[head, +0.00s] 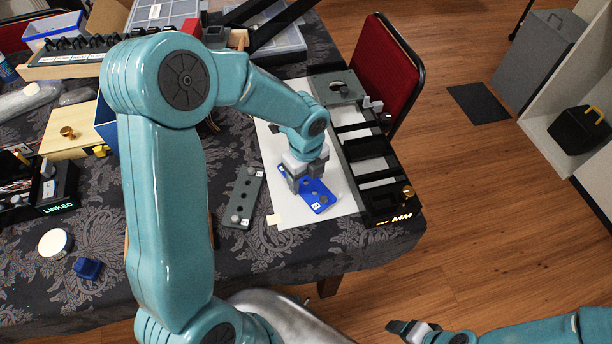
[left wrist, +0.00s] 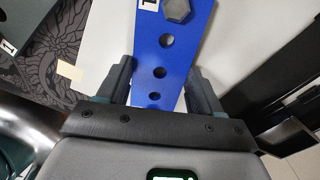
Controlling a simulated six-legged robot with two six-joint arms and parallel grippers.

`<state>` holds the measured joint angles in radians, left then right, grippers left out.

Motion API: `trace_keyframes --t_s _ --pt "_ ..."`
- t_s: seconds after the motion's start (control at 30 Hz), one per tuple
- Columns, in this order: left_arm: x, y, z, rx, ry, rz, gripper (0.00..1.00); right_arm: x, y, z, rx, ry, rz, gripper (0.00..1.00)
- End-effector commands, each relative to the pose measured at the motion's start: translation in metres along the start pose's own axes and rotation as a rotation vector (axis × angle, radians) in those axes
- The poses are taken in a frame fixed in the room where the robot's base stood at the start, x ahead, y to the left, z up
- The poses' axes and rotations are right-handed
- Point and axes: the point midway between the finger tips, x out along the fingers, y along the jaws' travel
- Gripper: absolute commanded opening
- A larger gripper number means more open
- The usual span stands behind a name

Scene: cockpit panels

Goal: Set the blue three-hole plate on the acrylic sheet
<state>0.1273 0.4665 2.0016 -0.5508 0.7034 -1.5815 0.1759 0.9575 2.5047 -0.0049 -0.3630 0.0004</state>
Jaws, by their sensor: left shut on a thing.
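The blue three-hole plate (head: 318,197) is over the white acrylic sheet (head: 290,214); I cannot tell whether it touches the sheet. My left gripper (head: 304,183) is shut on the plate near one end, which it partly hides in the head view. In the left wrist view the plate (left wrist: 172,55) runs up between the two fingers (left wrist: 158,90), showing a column of holes, a grey hexagonal piece and a white label at its far end. My right gripper (head: 408,328) is at the bottom right, away from the table; its opening is unclear.
A grey plate with holes (head: 241,198) lies left of the sheet. A black panel with rectangular slots (head: 370,165) borders the sheet's right side. A red chair (head: 386,70) stands behind it.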

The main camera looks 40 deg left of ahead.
Motion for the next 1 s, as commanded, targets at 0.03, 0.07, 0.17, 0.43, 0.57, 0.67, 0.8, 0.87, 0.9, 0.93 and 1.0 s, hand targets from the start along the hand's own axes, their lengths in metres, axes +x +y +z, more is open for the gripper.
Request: trace_keyframes --t_s 0.03,0.07,0.17,0.43,0.57,0.67,0.8,0.87,0.9,0.93,1.0 --pt "-0.001 0.000 0.000 0.000 0.000 -0.001 0.31 0.000 0.000 0.000 0.000 0.000 0.000 0.71" --pt "0.000 0.000 0.000 0.000 0.000 -0.001 0.31 0.000 0.000 0.000 0.000 0.000 0.000 0.71" --pt "0.003 0.000 0.000 0.000 0.000 0.000 0.31 0.002 0.001 0.000 0.000 0.000 0.000 0.71" --pt "0.003 0.000 0.000 0.000 0.000 0.000 0.91 0.002 0.001 0.000 0.000 0.000 0.000 0.71" --pt "0.002 0.000 0.000 0.000 0.000 0.000 0.91 0.001 0.001 0.000 0.000 0.000 0.000 0.71" --pt "-0.005 -0.001 0.000 -0.001 -0.001 -0.002 0.91 -0.002 -0.001 0.000 0.000 0.000 0.000 0.71" --pt "-0.032 -0.002 0.001 -0.001 -0.003 -0.007 0.91 -0.006 -0.002 0.000 0.000 0.000 0.000 0.71" --pt "-0.046 -0.002 0.001 -0.001 -0.004 -0.007 0.91 -0.008 -0.003 0.000 0.000 0.000 0.000 0.71" --pt "-0.056 -0.002 0.000 -0.001 -0.003 -0.007 0.91 -0.009 -0.003 0.000 0.000 0.000 0.000 0.71" --pt "-0.064 -0.001 0.000 0.000 -0.003 -0.006 0.91 -0.010 -0.004 0.000 0.000 0.000 0.000 0.71" --pt "-0.079 -0.001 0.000 -0.001 -0.003 -0.006 0.91 -0.012 -0.004 0.000 0.000 0.000 0.000 0.71"
